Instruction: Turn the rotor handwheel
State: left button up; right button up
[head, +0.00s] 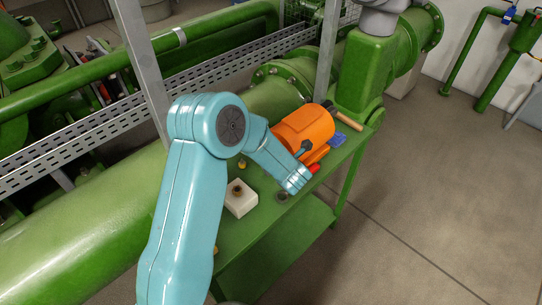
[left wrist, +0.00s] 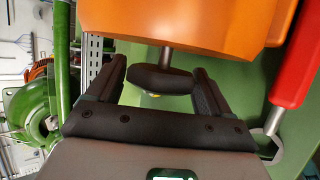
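The rotor handwheel (left wrist: 160,79) is a dark knob-like wheel on a short metal shaft. In the left wrist view the shaft comes out of the orange casing (left wrist: 185,18). My left gripper (left wrist: 158,86) is open, with one black finger on each side of the wheel. A gap shows on both sides, so the fingers do not appear closed on it. In the head view the orange casing (head: 305,128) sits on the green bench, and my blue left arm reaches toward it. The arm hides most of that gripper there. My right gripper is not in view.
A red-handled tool (left wrist: 298,55) with a metal ring end lies to the right of the gripper. On the green bench (head: 258,222) are a white block (head: 240,198), a blue item (head: 337,139) and a wooden-handled tool (head: 345,117). Large green pipes run behind.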

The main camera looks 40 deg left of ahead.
pick_arm(q)
jog(key=c, duration=0.6)
jog(key=shift+r+h+p, duration=0.3)
jog(key=shift+h+p, duration=0.5)
jog(key=shift+p, duration=0.35)
jog(key=n+g+h+p, duration=0.1)
jog(key=h+p, duration=0.2)
jog(key=p, duration=0.1)
jog(key=shift+f+h+p, duration=0.1)
jog(key=shift+h+p, duration=0.6)
jog(key=shift+p, duration=0.5)
jog(key=shift+f, duration=0.15)
jog(key=shift+n, duration=0.3)
jog(key=o, duration=1)
jog(key=shift+c, duration=0.2)
jog(key=shift+w+f+h, duration=0.15)
jog(key=shift+h, duration=0.15)
